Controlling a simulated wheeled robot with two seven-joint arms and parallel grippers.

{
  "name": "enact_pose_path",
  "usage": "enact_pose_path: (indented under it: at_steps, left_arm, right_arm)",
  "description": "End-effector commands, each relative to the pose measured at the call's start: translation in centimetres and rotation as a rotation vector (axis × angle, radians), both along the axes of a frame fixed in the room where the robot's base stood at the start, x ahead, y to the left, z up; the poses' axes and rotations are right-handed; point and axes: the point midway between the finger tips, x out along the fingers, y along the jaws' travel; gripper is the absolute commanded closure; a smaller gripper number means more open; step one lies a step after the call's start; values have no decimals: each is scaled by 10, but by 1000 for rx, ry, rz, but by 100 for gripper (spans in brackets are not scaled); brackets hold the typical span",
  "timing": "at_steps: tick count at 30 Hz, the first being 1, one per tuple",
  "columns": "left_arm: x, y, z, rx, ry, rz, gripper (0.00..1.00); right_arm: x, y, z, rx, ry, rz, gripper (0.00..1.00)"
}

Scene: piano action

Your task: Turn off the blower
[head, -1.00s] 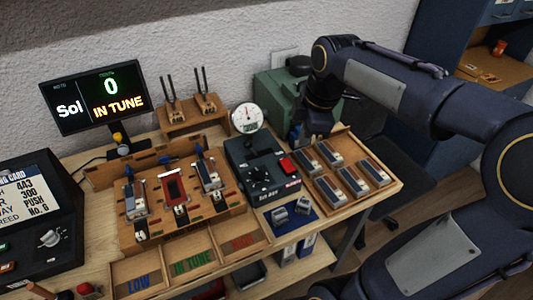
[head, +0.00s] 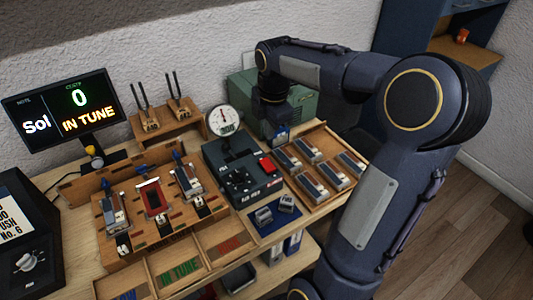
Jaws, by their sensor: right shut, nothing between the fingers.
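A dark control box (head: 232,181) stands on the bench near the middle of the head view. My left gripper is not in view.
A wooden rack (head: 165,230) with several reed units is at left. A screen (head: 65,112) reads "Sol 0 IN TUNE". A blue mat (head: 272,232) lies in front.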

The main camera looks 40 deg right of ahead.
Motion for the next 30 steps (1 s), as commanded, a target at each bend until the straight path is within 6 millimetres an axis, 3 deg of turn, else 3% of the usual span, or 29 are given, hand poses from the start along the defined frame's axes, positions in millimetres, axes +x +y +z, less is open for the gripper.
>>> enact_pose_path:
  at_steps: [6,13,19,30]
  left_arm:
    - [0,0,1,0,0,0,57]
    - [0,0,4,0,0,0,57]
    - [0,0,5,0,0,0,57]
    - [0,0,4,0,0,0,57]
  right_arm:
    - [5,0,-50,1,7,0,100]
    - [10,-1,-87,2,4,-1,100]
    - [12,-1,-101,0,2,0,100]
    - [13,-1,-104,0,1,0,100]
